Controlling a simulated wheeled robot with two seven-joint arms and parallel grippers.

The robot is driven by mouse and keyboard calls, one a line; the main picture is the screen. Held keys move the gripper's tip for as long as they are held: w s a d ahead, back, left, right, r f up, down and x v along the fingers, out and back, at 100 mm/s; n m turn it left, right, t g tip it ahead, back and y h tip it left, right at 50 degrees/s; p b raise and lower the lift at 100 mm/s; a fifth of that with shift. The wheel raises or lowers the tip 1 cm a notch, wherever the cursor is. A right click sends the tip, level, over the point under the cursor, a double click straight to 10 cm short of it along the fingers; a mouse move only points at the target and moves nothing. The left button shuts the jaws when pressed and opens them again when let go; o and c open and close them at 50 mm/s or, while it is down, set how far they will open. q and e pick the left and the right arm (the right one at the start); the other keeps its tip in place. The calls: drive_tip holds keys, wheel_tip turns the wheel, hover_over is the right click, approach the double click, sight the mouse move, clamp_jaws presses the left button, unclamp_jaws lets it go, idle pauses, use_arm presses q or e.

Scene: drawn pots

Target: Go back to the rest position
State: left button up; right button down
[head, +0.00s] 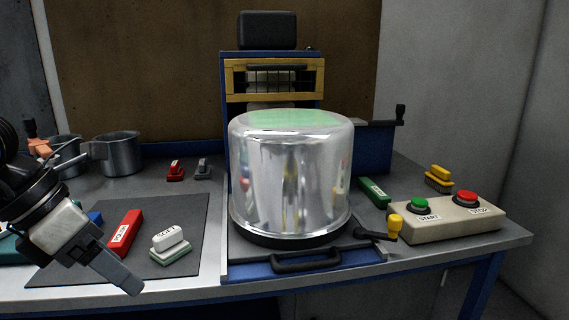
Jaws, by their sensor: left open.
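My left gripper (112,272) comes in from the left, its fingers pointing down and to the right over the front of the dark mat (196,218). It is open and holds nothing that I can see. It is just left of a white-and-green block (170,250) and in front of a red labelled block (124,232). A large shiny metal pot (290,180) with a green-tinted top stands at the middle of the bench, apart from the gripper. My right gripper does not show.
A control box (450,225) with green START and red STOP buttons sits at the right. Metal pots (118,153) stand at the back left. A blue frame (272,60) rises behind.

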use_arm(q)
drive_tip(key=s+d+n+g+h, duration=0.1)
drive_tip(key=s+d+g+h, duration=0.1)
drive_tip(key=d+h, duration=0.55)
drive_tip(key=s+d+n+g+h, duration=0.1)
drive_tip(key=s+d+g+h, duration=0.1)
drive_tip(key=d+h, duration=0.55)
drive_tip(key=w+a+f+n+t+y+p, duration=0.15)
drive_tip(key=w+f+n+t+y, duration=0.3)
drive_tip(key=n+t, duration=0.75)
drive_tip(key=w+a+f+n+t+y, duration=0.25)
drive_tip(key=f+n+t+y, duration=0.4)
drive_tip(key=n, duration=1.05)
drive_tip(key=s+f+n+g+y, duration=0.2)
drive_tip(key=s+f+n, duration=0.3)
drive_tip(key=f, duration=0.5)
drive_tip(key=s+a+f+n+g+y, duration=0.1)
drive_tip(key=s+f+n+g+y, duration=0.2)
drive_tip(key=f, duration=0.6)
drive_tip(key=s+n+g, duration=0.1)
drive_tip(key=s+n, duration=0.1)
drive_tip(key=s, duration=0.1)
drive_tip(key=shift+a+f+p, duration=0.15)
drive_tip(key=shift+f+p, duration=0.2)
drive_tip(key=shift+g, duration=0.25)
